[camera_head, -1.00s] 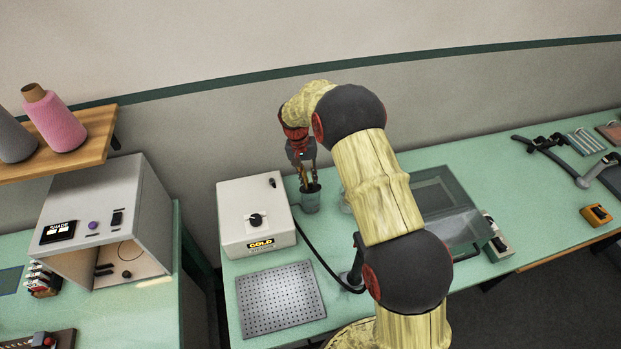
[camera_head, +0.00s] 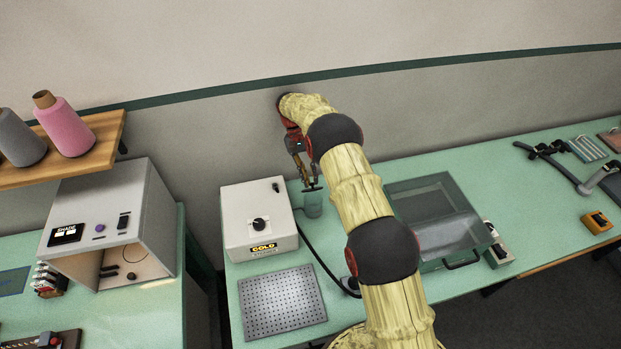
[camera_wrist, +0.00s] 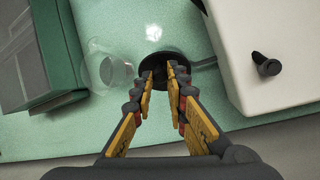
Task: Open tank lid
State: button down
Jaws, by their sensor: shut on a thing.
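A small grey-green pot (camera_head: 313,206) stands on the bench just right of the white COLD box. A dark round lid-like disc (camera_head: 311,189) is over its mouth, apparently a little above the rim. My gripper (camera_head: 310,183) points down, with its fingertips closed on the disc's top; the exact grip is hard to see. In the wrist view the dark disc (camera_wrist: 150,66) lies under the fingertips (camera_wrist: 175,75) and hides the pot's mouth. A larger green tank (camera_head: 410,190) with a clear top and a dark front handle (camera_head: 462,260) stands to the right, partly behind my arm.
The COLD box (camera_head: 240,205) stands close on the left, with a black hose running forward. A clear beaker (camera_wrist: 110,70) is beside the pot. A perforated plate (camera_head: 282,302) lies in front. The wall is close behind.

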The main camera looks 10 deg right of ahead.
jog(key=shift+w, duration=0.1)
jog(key=c, duration=1.8)
grip_release()
jog(key=shift+o, duration=0.3)
notch_tip(320, 180, up, 10)
